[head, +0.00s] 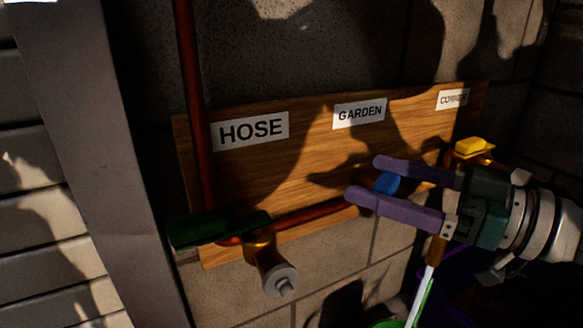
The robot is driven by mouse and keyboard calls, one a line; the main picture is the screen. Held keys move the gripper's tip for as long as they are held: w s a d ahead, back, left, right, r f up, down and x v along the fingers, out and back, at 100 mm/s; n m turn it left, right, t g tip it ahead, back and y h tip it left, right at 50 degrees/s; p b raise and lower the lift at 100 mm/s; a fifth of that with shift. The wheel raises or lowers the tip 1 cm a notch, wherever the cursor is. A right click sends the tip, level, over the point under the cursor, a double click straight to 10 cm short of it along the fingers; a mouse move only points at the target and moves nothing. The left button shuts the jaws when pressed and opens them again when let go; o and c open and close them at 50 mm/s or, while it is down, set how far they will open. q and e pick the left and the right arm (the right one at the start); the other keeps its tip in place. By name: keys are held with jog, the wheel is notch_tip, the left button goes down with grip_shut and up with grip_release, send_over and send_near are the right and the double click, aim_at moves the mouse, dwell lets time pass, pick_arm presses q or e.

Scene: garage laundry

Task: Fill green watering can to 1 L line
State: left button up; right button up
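My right gripper (366,177) comes in from the right with its two purple fingers spread apart. A blue tap handle (387,183) shows between the fingers, below the GARDEN label (360,112). I cannot tell whether the fingers touch it. A bit of green rim (385,324) shows at the bottom edge; it may be the green watering can, mostly out of frame. No 1 L line is visible. A pale slanting streak (428,283) runs down from a copper-brown spout (437,249); I cannot tell whether it is water. My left gripper is not in view.
A green lever (220,230) and a tap with a grey nozzle (280,280) are below the HOSE label (251,130). A yellow handle (473,146) is at the right of the wooden board (300,155). A dark purple container (458,270) sits in shadow below my gripper.

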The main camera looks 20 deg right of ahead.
grip_shut()
dwell(0.7)
